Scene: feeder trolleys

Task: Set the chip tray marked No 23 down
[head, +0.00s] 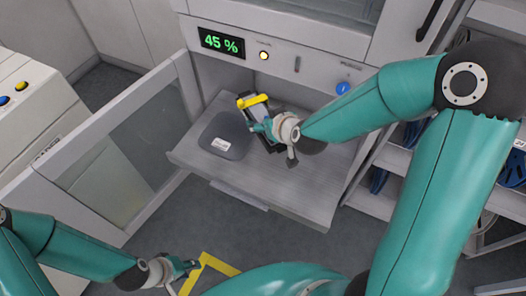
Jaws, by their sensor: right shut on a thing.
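My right gripper (263,124) is at the centre of the head view, over a light grey shelf (285,192) that juts out of the cabinet. It is shut on a dark, tilted, tray-like thing (245,100) with a yellow bar along its top. The gripper and wrist hide part of it, and I cannot read a number on it. A dark grey rounded pad (213,128) with a white label lies on the shelf just left of the gripper; its label is too small to read. My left gripper (192,268) is low at the left, above the floor, and its fingers are unclear.
The cabinet front above the shelf has a green 45 % display (222,43), a lit yellow lamp (264,55) and a blue knob (343,88). A glazed door (120,150) stands open at the left. Racks with blue items (378,181) stand at the right. The shelf's front right is bare.

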